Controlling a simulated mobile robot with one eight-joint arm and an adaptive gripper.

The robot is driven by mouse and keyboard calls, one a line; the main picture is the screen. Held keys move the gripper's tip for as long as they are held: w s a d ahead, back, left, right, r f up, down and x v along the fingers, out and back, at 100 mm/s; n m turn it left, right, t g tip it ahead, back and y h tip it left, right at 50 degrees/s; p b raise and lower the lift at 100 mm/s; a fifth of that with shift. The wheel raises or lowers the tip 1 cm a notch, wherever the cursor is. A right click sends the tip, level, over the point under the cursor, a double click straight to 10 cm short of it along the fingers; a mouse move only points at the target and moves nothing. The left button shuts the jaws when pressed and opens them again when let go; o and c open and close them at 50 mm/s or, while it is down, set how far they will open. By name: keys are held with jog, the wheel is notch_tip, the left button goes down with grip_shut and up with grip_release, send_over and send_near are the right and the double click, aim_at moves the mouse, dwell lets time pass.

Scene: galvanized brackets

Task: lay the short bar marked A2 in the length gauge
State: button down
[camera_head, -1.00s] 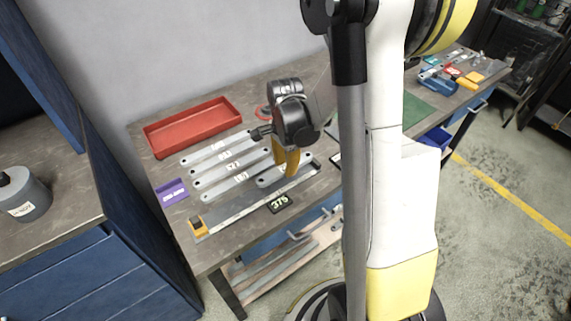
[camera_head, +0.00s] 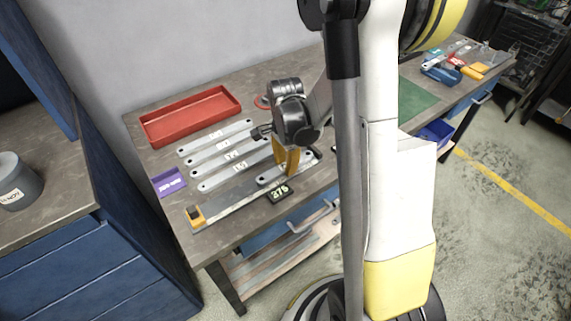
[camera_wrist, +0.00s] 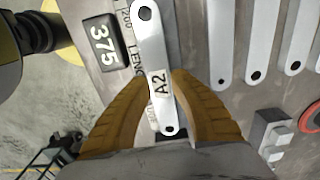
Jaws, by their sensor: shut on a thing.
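My gripper (camera_head: 286,170) is shut on the short pale metal bar (camera_head: 265,180) marked A2, which has a hole at each end. In the wrist view, the fingers (camera_wrist: 164,80) close on the two long sides of the bar (camera_wrist: 150,42), near its label.
A black 375 plate (camera_head: 280,193) lies at the gauge's front edge. Several longer bars (camera_head: 222,171) lie behind the gauge. A red tray (camera_head: 190,117) stands at the back, and a purple box (camera_head: 168,182) at the left edge.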

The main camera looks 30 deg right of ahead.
jog(key=c, duration=1.1)
grip_release()
jog(key=shift+c, duration=0.2)
notch_tip(320, 180, up, 12)
jog(key=s+a+r+n+t, duration=0.7)
jog(key=s+a+n, duration=0.3)
jog(key=n, duration=0.7)
jog(key=a+r, duration=0.1)
jog(key=a, duration=0.2)
jog(key=shift+s+a+n, duration=0.25)
jog(key=shift+s+n, duration=0.05)
jog(key=shift+s, duration=0.1)
